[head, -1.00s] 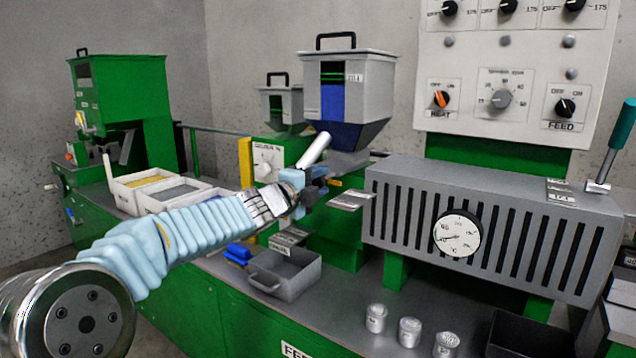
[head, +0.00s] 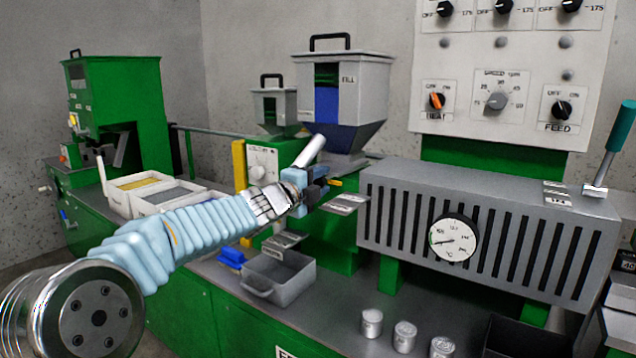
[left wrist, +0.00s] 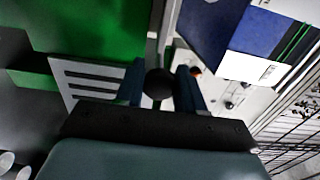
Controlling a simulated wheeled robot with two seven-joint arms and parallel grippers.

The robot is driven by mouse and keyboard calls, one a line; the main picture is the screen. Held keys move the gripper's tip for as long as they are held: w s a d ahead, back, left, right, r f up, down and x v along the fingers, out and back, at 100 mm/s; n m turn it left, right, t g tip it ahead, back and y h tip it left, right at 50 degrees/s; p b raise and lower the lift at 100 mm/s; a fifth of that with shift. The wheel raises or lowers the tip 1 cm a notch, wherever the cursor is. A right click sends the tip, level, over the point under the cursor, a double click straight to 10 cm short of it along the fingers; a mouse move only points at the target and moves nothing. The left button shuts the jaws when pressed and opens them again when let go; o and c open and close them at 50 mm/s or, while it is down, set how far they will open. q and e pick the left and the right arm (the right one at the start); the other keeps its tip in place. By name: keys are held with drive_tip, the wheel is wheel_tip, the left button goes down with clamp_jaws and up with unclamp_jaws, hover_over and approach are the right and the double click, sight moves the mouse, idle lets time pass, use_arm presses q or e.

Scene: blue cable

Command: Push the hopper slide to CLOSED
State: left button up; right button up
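The grey hopper (head: 362,101) with a blue window stands in the middle of the head view. It also shows, with its blue part (left wrist: 262,30), at the upper right of the left wrist view. My left gripper (head: 318,187) is just below the hopper's outlet. In the left wrist view its two blue fingers (left wrist: 161,86) stand apart, with a dark round knob (left wrist: 159,84) between them. I cannot tell whether they touch it. The slide plate and its CLOSED mark are not clearly readable; the gripper hides part of that area. My right gripper is not in view.
A slotted grey plate (head: 345,203) lies just right of the gripper. The grey heater housing (head: 400,205) with a dial gauge (head: 453,241) stands further right. A grey bin (head: 281,279) sits below, and several metal cans (head: 372,323) stand in front.

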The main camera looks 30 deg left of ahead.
use_arm(q)
drive_tip(key=o, duration=0.3)
drive_tip(key=s, duration=0.9)
drive_tip(key=s+a, duration=0.1)
drive_tip(key=s, duration=0.3)
drive_tip(key=shift+s, duration=0.35)
